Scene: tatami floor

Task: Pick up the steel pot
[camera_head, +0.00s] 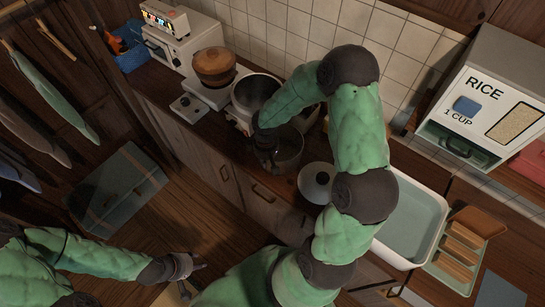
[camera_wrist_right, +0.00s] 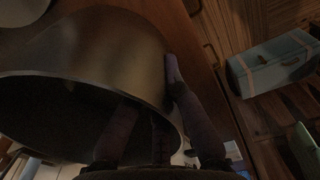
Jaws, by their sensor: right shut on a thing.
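The steel pot (camera_head: 289,150) is on the wooden counter's front side in the head view, partly hidden by my right gripper (camera_head: 270,155). In the right wrist view the pot (camera_wrist_right: 125,50) fills the upper left, its rim close to me. My right gripper (camera_wrist_right: 155,110) is shut on the pot's wall, one finger inside the rim and one outside. I cannot tell whether the pot touches the counter. My left gripper (camera_head: 196,268) is low over the floor, away from the pot; its finger opening is unclear.
A lidded brown pot (camera_head: 214,66) and a cooker with an open top (camera_head: 241,103) stand left of my right arm. A round lid (camera_head: 317,182) lies right of the pot. A white basin (camera_head: 430,190) and rice dispenser (camera_head: 490,100) are further right. A teal box (camera_head: 118,195) is on the floor.

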